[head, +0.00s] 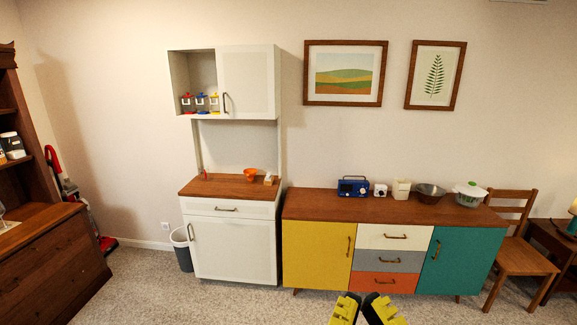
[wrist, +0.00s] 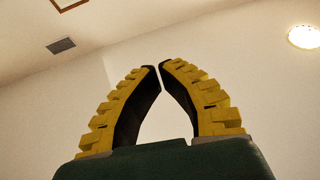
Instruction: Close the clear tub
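No single thing is plainly the clear tub at this size. I cannot tell whether any lid is open. My gripper (head: 361,297) is at the bottom of the head view, far in front of the cabinets. In the wrist view its yellow and black fingers (wrist: 159,66) converge until the tips almost meet, with nothing between them.
An orange cup (head: 251,174) and a small pale item (head: 268,179) stand on the hutch's wooden counter (head: 222,187). The sideboard (head: 325,204) holds a blue radio (head: 353,187), bowls and small items. A bin (head: 181,247) stands left of the hutch. The carpet in front is clear.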

